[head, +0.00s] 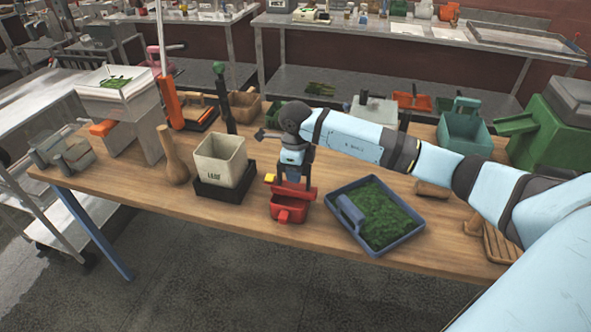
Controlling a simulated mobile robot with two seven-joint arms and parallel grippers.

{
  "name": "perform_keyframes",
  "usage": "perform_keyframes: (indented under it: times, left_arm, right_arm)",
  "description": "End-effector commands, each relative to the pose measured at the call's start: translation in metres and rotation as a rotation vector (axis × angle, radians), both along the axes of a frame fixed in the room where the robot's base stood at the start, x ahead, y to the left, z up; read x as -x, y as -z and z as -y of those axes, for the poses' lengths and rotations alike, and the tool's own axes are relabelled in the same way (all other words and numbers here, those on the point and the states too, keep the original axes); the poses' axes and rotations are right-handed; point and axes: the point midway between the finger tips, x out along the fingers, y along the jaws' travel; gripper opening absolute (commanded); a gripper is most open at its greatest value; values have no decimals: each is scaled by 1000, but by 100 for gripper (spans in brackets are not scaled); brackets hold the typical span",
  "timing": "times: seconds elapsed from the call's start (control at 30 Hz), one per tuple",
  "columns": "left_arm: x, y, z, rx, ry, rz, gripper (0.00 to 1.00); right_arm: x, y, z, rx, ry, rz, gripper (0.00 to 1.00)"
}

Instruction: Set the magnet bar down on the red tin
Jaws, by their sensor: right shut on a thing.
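The red tin (288,212) stands on the wooden table near its front edge, right of the white bin. My right gripper (292,180) points down just above the tin and is shut on a red bar-shaped piece (306,193), which I take to be the magnet bar. The bar lies over the back part of the tin; whether it touches the tin cannot be told from this angle. The fingertips are small and partly hidden by the bar. My left gripper is not in view.
A teal bin (466,140) and green machine (550,130) stand at right.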

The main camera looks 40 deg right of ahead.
Motion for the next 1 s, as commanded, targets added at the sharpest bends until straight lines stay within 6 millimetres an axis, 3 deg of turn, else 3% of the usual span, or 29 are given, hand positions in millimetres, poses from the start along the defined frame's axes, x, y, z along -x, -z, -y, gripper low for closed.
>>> perform_keyframes:
  times: [0.1, 0.13, 0.2, 0.23, 0.63, 1.0]
  left_arm:
    - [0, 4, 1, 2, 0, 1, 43]
    - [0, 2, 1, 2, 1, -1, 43]
    - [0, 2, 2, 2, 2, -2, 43]
    - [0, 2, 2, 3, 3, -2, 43]
    - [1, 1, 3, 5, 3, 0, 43]
    - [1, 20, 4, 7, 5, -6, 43]
  right_arm:
    - [0, 5, 0, 1, 0, 1, 0]
    - [0, 3, 0, 0, 0, 0, 36]
    - [0, 3, 0, 0, 0, 0, 52]
    - [0, 3, 0, 0, 0, 0, 55]
    - [-1, -8, 0, 0, 0, 4, 55]
    - [-1, -83, 0, 0, 0, 5, 55]
